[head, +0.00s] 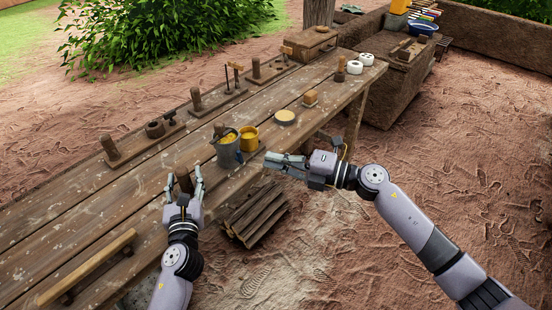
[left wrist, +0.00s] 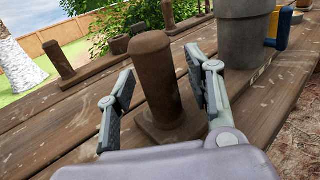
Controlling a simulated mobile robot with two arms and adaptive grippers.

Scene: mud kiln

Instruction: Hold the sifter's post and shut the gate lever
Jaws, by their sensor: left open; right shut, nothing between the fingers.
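A brown wooden post (head: 185,180) on a flat base stands upright near the table's front edge. It also shows in the left wrist view (left wrist: 155,75). My left gripper (head: 185,187) is open, with a finger on each side of the post and gaps visible. A grey bucket-like vessel (head: 228,153), apparently the sifter, stands to the right with yellow material in its top. My right gripper (head: 268,160) is shut and empty, right of the grey vessel.
Several wooden stands with posts line the table's back edge. A pale round disc (head: 285,117) and a small wooden block (head: 310,98) lie farther right. A firewood pile (head: 255,212) is on the ground in front.

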